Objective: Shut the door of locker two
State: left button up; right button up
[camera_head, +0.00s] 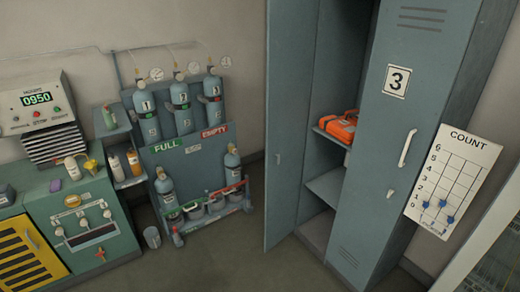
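A grey-blue double locker stands right of centre. Its left compartment (341,75) is open, with its door (290,110) swung out toward the left and front. No number shows on the face of this door that I see, so I cannot read whether it is locker two. The right door (425,90), marked 3, is shut and has a white handle (407,148). An orange case (341,127) sits on a shelf inside the open compartment. Neither of my grippers is in view.
A rack of numbered cylinders (195,150) with FULL and EMPTY signs stands left of the open door. A green console (85,225) and a small bin (152,237) are at the left. A COUNT board (455,175) hangs at the right. The floor (235,262) in front is clear.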

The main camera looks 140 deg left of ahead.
aim_at(291, 24)
jog(key=k+u, duration=0.2)
jog(key=u, duration=0.25)
jog(key=k+u, duration=0.2)
jog(key=u, duration=0.25)
jog(key=k+j+u, duration=0.15)
jog(key=u, duration=0.3)
jog(key=k+j+u, duration=0.2)
jog(key=u, duration=0.25)
jog(key=k+j+u, duration=0.15)
jog(key=u, duration=0.25)
jog(key=j, duration=0.1)
